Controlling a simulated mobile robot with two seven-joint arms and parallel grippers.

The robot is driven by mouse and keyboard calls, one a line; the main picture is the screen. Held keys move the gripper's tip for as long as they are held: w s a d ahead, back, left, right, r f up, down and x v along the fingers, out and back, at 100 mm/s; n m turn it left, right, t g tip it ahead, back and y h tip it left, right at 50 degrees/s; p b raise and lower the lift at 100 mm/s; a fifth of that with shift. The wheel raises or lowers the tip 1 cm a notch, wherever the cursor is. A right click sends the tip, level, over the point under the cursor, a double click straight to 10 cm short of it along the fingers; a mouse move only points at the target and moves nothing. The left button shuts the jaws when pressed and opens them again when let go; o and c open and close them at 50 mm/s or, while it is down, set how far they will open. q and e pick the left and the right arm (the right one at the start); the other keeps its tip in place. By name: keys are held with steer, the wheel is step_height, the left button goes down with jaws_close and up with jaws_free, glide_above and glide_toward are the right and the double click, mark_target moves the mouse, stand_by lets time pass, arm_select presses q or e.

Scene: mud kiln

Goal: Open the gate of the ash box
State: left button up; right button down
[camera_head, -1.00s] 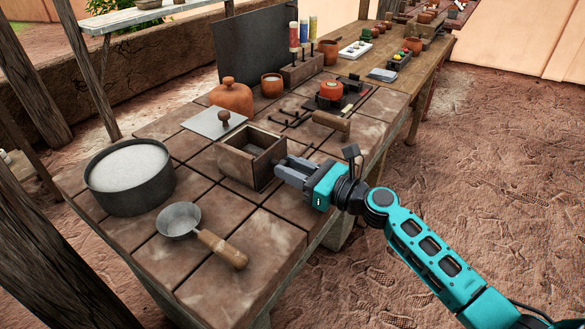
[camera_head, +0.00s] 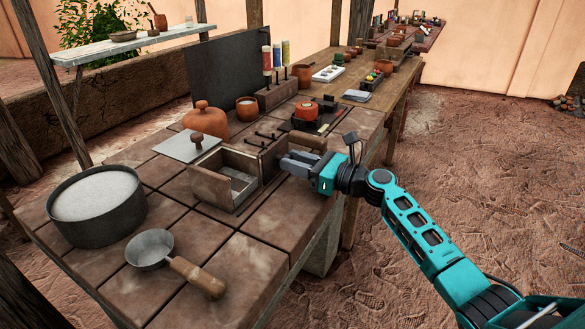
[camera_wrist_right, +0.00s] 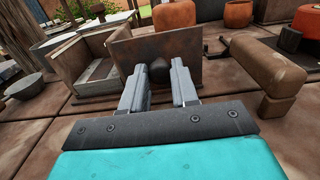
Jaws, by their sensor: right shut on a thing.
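The wooden ash box (camera_head: 211,187) stands on the tiled table, its top open and its right side uncovered. It also shows at the left of the wrist view (camera_wrist_right: 75,62). Its gate (camera_head: 271,160) is an upright brown panel, swung outward at the box's far right corner. In the wrist view the gate (camera_wrist_right: 186,52) stands in front of my fingers. My right gripper (camera_head: 286,163) is shut on the gate's dark round knob (camera_wrist_right: 158,72), which sits between the fingertips (camera_wrist_right: 160,82). My left gripper is not in view.
A grey lid (camera_head: 187,148) with a wooden knob lies behind the box. A pot of ash (camera_head: 98,225) and a ladle (camera_head: 150,250) stand left and in front. A wooden-handled tool (camera_wrist_right: 265,68) lies close right of my gripper.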

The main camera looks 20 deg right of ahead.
steer(key=c, duration=0.9)
jaws_free()
steer(key=shift+o, duration=0.2)
steer(key=p+v, duration=0.1)
steer(key=v, duration=1.2)
